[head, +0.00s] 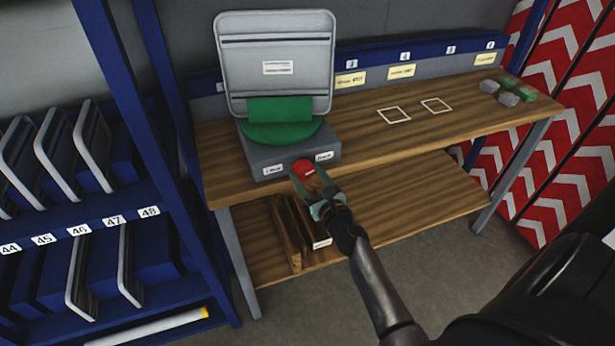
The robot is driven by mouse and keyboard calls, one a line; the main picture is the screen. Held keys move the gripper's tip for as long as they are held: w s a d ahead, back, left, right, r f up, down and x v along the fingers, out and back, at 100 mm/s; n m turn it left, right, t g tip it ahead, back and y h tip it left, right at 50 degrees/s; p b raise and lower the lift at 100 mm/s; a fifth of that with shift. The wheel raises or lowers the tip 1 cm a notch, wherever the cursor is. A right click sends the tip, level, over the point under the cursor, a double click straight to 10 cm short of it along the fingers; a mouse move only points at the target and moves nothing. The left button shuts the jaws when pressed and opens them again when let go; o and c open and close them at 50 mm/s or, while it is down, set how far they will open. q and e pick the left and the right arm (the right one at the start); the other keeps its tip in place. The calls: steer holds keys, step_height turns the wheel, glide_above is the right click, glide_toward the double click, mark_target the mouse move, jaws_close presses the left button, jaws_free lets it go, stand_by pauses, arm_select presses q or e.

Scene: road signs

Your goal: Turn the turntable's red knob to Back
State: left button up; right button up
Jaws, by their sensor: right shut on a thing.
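The turntable has a grey box base (262,156) with a green disc and holder (275,130) on top. The red knob (303,168) is on the front face of the base, between two small white labels (270,171) and (323,157) whose text is too small to read surely. My right gripper (308,178) is at the knob and shut on it, its fingers partly covering it. The way the knob points cannot be told. My left gripper is not in view.
The wooden bench (450,115) has two white outlined squares (394,115) and several small grey and green blocks (508,90) at right. A lower shelf (400,205) holds a wooden rack (290,232). A blue rack (110,215) with sign plates stands at left.

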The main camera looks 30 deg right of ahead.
steer(key=shift+f+m, duration=0.1)
steer(key=shift+m, duration=0.7)
steer(key=o, duration=1.4)
steer(key=shift+c, duration=0.2)
